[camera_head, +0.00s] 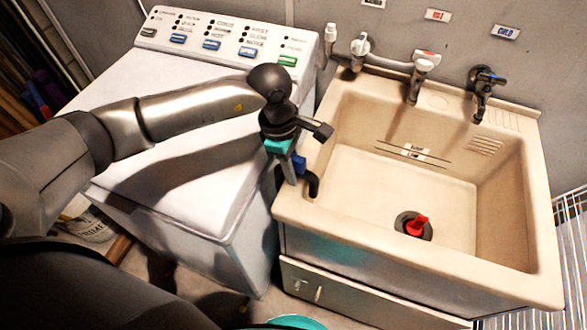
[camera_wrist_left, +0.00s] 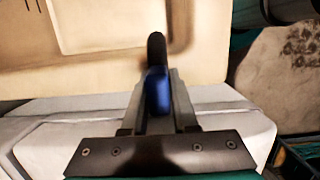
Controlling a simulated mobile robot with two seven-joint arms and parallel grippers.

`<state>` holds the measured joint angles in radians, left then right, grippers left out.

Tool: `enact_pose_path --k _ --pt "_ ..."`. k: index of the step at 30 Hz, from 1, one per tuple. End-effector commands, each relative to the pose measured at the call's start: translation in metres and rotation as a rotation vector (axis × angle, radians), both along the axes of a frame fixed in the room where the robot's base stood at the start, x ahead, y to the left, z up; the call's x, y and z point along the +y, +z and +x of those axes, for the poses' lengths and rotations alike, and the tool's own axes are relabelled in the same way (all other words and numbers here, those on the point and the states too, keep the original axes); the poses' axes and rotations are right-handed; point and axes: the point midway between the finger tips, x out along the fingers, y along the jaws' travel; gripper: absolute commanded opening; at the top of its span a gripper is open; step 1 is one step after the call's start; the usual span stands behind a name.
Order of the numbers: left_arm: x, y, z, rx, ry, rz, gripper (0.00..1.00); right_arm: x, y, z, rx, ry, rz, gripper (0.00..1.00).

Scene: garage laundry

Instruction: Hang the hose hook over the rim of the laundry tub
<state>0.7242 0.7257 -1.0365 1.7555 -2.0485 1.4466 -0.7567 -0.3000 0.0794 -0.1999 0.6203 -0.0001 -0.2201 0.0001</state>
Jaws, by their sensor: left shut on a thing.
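The hose hook (camera_head: 299,165) has a blue body and a black curved end that points down. It also shows in the wrist view (camera_wrist_left: 158,92), between the two fingers. My left gripper (camera_head: 287,168) is shut on its blue body, at the left rim of the tub. The beige laundry tub (camera_head: 293,205) is at the right; its rim fills the top of the wrist view (camera_wrist_left: 105,62). The hook's black end overlaps the left rim in the head view. I cannot tell whether it touches the rim. My right gripper is not in view.
A white washing machine (camera_head: 160,165) stands left of the tub, with a narrow gap between them. Taps (camera_head: 424,70) line the tub's back edge. A red thing (camera_head: 417,226) is at the drain. A teal rounded object (camera_head: 297,322) is on the floor in front.

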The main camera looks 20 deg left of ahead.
Motion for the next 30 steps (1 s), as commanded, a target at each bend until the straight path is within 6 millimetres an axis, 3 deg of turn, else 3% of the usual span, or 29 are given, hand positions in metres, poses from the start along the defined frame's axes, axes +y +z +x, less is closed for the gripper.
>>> enact_pose_path --k 1,3,12,13,21,22,30 --pt "0.0005 -0.011 -0.0015 0.002 0.002 0.004 0.0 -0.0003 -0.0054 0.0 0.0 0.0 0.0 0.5" --pt "0.0006 -0.0144 -0.0022 0.004 0.001 0.005 0.0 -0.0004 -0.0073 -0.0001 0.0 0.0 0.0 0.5" --pt "0.0001 -0.0177 -0.0032 0.006 0.002 0.006 0.0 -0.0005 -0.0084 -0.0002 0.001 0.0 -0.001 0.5" --pt "0.0 -0.0177 -0.0032 0.006 0.002 0.006 0.28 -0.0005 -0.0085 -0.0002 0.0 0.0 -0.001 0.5" --pt "-0.0007 -0.0181 -0.0036 0.007 0.002 0.004 0.59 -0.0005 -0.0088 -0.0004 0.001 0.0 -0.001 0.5" --pt "-0.0008 -0.0182 -0.0037 0.008 0.001 0.004 0.62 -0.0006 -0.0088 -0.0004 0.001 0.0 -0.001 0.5" --pt "-0.0011 -0.0176 -0.0045 0.011 0.002 0.003 0.62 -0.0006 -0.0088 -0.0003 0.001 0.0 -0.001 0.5"
